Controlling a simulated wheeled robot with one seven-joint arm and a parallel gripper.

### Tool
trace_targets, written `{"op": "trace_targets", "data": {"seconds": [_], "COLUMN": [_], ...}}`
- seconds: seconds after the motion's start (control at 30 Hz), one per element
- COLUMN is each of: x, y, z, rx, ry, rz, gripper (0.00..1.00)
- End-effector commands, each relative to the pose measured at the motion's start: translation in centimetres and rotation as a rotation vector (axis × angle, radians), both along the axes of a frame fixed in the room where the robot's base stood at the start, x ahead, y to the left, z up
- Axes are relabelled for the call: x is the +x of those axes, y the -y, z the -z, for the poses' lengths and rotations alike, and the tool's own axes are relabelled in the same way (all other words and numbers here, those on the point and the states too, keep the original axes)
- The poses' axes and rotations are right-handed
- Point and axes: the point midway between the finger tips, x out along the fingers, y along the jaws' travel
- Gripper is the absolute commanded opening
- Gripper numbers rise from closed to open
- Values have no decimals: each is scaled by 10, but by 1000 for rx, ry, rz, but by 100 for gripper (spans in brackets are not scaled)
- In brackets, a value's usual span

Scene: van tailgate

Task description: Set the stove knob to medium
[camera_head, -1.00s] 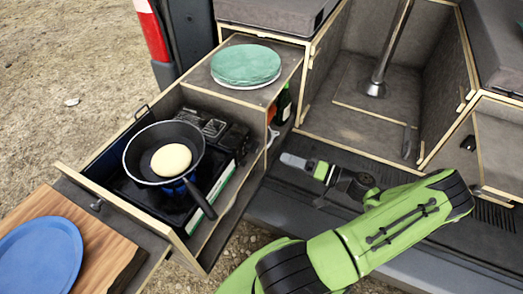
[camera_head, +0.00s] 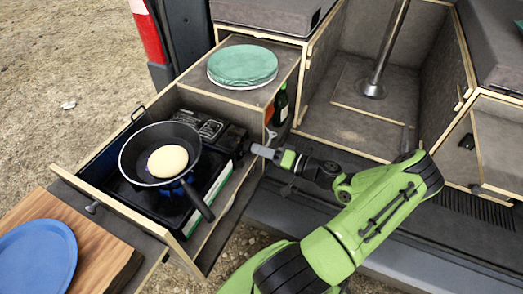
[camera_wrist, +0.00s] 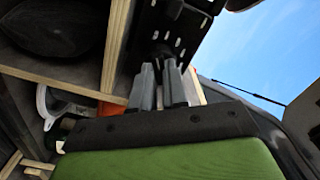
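The black camping stove (camera_head: 212,127) sits in the pulled-out drawer, with a dark frying pan (camera_head: 129,163) on it and a blue flame under the pan. My gripper (camera_head: 254,150) is at the stove's right end, pointing left, low beside the drawer wall. In the wrist view my gripper's two grey fingers (camera_wrist: 165,82) stand a little apart, with their tips close to the slotted black stove panel (camera_wrist: 180,25). A small dark part, perhaps the knob (camera_wrist: 160,50), shows at the fingertips. I cannot tell whether they touch it, and its setting is not readable.
A pale round pancake (camera_head: 167,161) lies in the pan. Green plates (camera_head: 243,64) are on the shelf above the stove. A dark bottle (camera_head: 281,105) stands near my gripper. A blue plate (camera_head: 36,257) lies on the wooden board (camera_head: 100,248) at lower left.

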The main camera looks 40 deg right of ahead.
Motion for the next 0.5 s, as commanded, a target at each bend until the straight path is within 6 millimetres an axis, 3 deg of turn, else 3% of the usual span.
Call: {"op": "trace_targets", "data": {"seconds": [0.5], "x": [0], "y": [1], "z": [-1], "rx": [89], "ry": [-34], "rz": [2], "gripper": [0]}}
